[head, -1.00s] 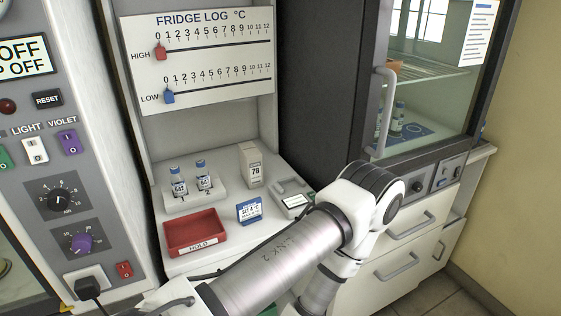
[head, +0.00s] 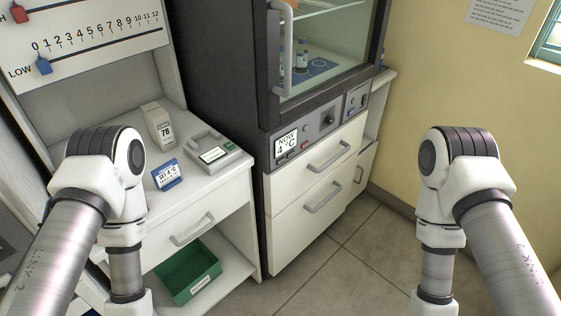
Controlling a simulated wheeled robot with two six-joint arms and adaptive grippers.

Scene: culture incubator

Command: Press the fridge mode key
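The fridge (head: 222,65) is a dark cabinet with a glass door and a vertical handle (head: 289,45), and the door looks shut. Its grey control panel (head: 313,128) runs below the door. On the panel are a display (head: 287,147) reading "NOW 4 °C", a small red key (head: 305,145), a dark knob (head: 329,118) and, further right, a section with small controls (head: 357,101). The key labels are too small to read, so I cannot tell which is the mode key. Both my arms show at the sides, but neither gripper is in view.
On the white counter left of the fridge are a box (head: 159,126) marked 78, a blue "SET 4 °C" card (head: 167,175) and a grey handled device (head: 213,152). White drawers (head: 318,165) sit under the panel. A green bin (head: 188,270) is low down. Floor before the drawers is clear.

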